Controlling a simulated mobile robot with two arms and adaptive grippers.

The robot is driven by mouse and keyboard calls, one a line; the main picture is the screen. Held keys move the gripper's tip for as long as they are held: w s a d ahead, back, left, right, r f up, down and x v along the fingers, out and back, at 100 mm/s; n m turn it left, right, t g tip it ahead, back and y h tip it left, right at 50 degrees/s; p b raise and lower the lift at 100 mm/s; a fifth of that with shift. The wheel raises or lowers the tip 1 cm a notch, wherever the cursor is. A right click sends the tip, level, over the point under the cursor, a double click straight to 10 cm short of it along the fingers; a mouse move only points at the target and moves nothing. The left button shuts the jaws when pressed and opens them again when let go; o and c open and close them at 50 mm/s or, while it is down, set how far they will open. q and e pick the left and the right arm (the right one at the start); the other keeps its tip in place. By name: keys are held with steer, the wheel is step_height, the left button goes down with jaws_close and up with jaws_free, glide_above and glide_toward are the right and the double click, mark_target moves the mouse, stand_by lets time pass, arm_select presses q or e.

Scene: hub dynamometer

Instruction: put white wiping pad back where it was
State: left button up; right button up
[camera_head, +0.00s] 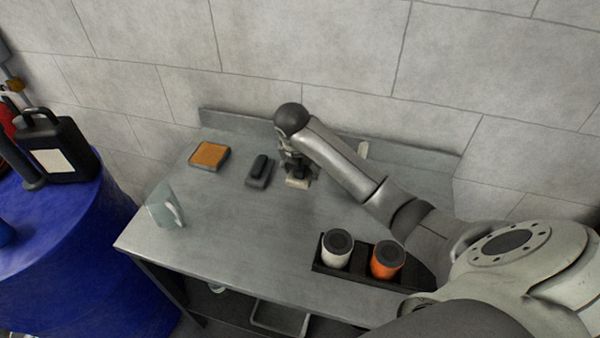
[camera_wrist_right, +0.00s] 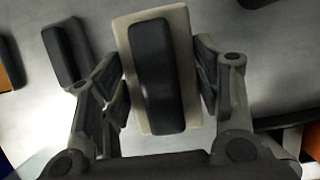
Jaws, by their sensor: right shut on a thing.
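The white wiping pad (camera_head: 297,184) has a pale base and a dark grip block on top. It is at the middle of the metal table, low at the surface; I cannot tell whether it touches. My right gripper (camera_head: 296,172) points down over it and is shut on it. In the right wrist view the pad (camera_wrist_right: 187,50) lies between the two fingers of the right gripper (camera_wrist_right: 163,85), with its black grip (camera_wrist_right: 153,75) lengthwise. My left gripper is not in view.
A dark grey pad (camera_head: 259,172) and an orange-topped pad (camera_head: 209,155) lie to the left. A clear mug (camera_head: 162,208) stands at the left front. A black tray (camera_head: 358,274) holds a white can (camera_head: 336,253) and an orange can (camera_head: 386,263). The table's front middle is clear.

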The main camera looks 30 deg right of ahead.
steer(key=w+f, duration=0.1)
steer(key=w+d+f, duration=0.1)
steer(key=f, duration=0.1)
steer(key=w+f, duration=0.1)
steer(key=shift+d+f, duration=0.3)
steer(key=shift+w+d+f, duration=0.15)
steer(key=shift+w+f, duration=0.25)
steer(key=shift+f, duration=0.2)
step_height(320, 180, down, 3)
steer(key=shift+w+r+p, duration=0.1)
steer(key=shift+p, duration=0.45)
steer(key=shift+w+f, duration=0.2)
steer(key=shift+w, duration=0.1)
steer(key=shift+w+d, duration=0.1)
